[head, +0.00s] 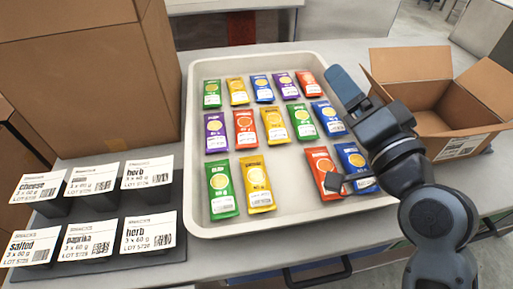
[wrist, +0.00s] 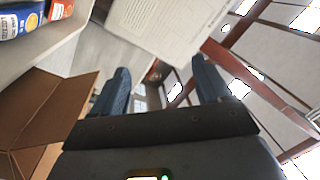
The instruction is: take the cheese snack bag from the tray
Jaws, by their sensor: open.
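The white tray (head: 289,218) stands on the counter in the head view, with several snack bags in three rows. The bags are green, yellow, blue, purple and red-orange. Their print is too small to read, so I cannot tell for certain which is cheese. Yellow bags lie in the back row (head: 237,91), middle row (head: 274,126) and front row (head: 257,184). My gripper (wrist: 160,88) is open and empty in the wrist view, with its two blue fingers apart. In the head view my arm is over the tray's right side and partly hides the front blue bag (head: 356,163).
An open cardboard box (head: 455,105) stands right of the tray. A large closed carton (head: 95,80) stands at the left. Label cards, including one reading cheese (head: 38,187), stand on a dark holder at front left. The front row has a gap between its yellow and red bags.

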